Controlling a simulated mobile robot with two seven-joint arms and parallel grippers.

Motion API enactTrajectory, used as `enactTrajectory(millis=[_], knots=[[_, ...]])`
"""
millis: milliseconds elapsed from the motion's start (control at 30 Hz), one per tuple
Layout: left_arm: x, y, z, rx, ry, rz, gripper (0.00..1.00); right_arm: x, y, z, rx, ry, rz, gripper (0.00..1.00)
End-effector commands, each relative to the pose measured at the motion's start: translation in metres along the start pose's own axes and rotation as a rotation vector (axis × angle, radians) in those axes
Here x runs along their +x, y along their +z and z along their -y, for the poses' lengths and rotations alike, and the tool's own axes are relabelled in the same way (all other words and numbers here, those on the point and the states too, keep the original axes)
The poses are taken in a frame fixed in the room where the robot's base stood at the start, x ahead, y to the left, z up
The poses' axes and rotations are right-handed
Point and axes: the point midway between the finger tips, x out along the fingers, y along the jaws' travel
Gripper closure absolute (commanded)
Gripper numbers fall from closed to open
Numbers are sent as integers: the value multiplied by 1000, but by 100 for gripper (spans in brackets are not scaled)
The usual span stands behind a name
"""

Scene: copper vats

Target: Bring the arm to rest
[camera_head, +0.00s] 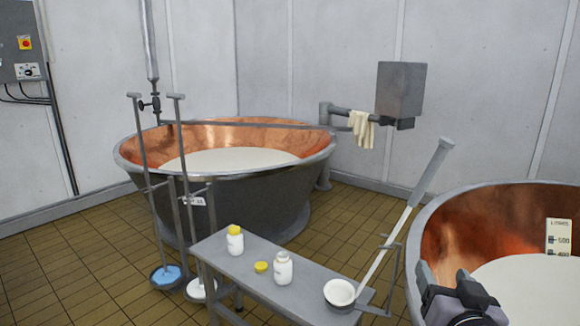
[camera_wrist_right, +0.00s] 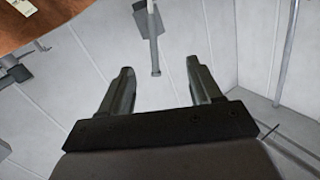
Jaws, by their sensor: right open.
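My right gripper (camera_head: 443,278) shows at the bottom right of the head view, in front of the copper vat on the right (camera_head: 455,222). In the right wrist view its two fingers (camera_wrist_right: 158,88) stand apart with nothing between them. My left gripper is not in either view.
A grey bench (camera_head: 325,283) holds a yellow-capped bottle (camera_head: 235,243), an uncapped white bottle (camera_head: 283,270), a loose yellow cap (camera_head: 261,267) and a ladle (camera_head: 340,294). Another milk-filled vat (camera_head: 220,200) stands behind. Two long-handled tools (camera_head: 150,190) stand left of the bench.

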Motion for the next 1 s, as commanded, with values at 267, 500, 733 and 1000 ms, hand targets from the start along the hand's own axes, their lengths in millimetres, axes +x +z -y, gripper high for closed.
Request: enactTrajectory(millis=[267, 500, 733, 1000], knots=[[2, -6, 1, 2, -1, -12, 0, -36, 161, -6, -182, -147, 266, 36], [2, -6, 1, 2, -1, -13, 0, -118, 286, -28, -268, -270, 481, 36], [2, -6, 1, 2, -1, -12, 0, -167, 332, -42, -291, -315, 569, 36], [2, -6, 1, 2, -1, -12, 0, -170, 334, -43, -291, -317, 574, 36]])
